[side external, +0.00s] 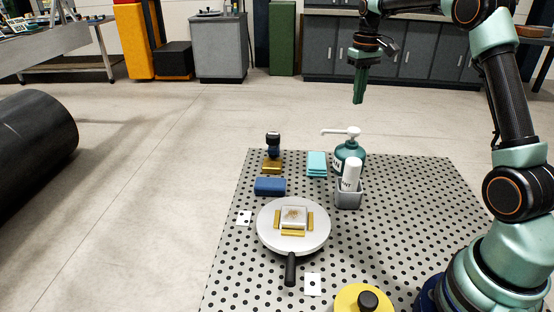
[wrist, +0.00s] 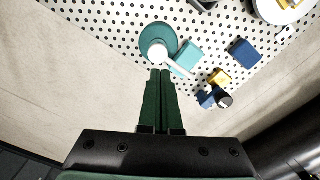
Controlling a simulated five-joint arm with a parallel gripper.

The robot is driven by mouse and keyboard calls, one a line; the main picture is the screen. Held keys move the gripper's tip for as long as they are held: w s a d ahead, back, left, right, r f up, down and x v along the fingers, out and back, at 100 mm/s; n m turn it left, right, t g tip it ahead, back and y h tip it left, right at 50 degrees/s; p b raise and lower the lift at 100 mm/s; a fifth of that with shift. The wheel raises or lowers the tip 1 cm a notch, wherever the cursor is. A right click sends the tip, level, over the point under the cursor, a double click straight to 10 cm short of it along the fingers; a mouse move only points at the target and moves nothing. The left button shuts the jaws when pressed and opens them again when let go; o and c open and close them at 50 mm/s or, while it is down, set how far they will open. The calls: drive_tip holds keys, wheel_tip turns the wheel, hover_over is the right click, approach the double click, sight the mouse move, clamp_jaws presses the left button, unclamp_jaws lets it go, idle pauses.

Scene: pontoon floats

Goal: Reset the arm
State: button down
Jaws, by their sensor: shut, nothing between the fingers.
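My gripper (side external: 358,98) hangs in the air above the back of the perforated table (side external: 420,200), pointing down. Its green fingers are closed together and hold nothing. In the wrist view the gripper (wrist: 161,75) points toward a teal pump bottle (wrist: 155,35), which lies below and ahead of the fingertips. In the side view the gripper is well above the same pump bottle (side external: 348,150) and apart from it.
A round plate with a handle (side external: 265,228) bears a pale block between gold bars. A blue block (side external: 270,186), teal pads (side external: 317,163), a gold-based stamp (side external: 272,150), a grey holder (side external: 348,198) with a white bottle and a yellow disc (side external: 345,300) stand around. The air around my gripper is clear.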

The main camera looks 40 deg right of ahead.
drive_tip(key=s+a+r+n+t, duration=0.1)
drive_tip(key=s+a+r+t, duration=0.15)
drive_tip(key=s+a, duration=0.45)
drive_tip(key=s+a+r+n+t, duration=0.1)
drive_tip(key=s+a+r, duration=0.3)
drive_tip(key=a, duration=0.7)
drive_tip(key=s+a+f+n+t, duration=0.1)
drive_tip(key=s+a+f+t, duration=0.1)
drive_tip(key=s+a+f, duration=0.1)
drive_tip(key=s+a, duration=0.1)
drive_tip(key=s, duration=0.1)
drive_tip(key=shift+s+f, duration=0.35)
drive_tip(key=shift+f, duration=0.05)
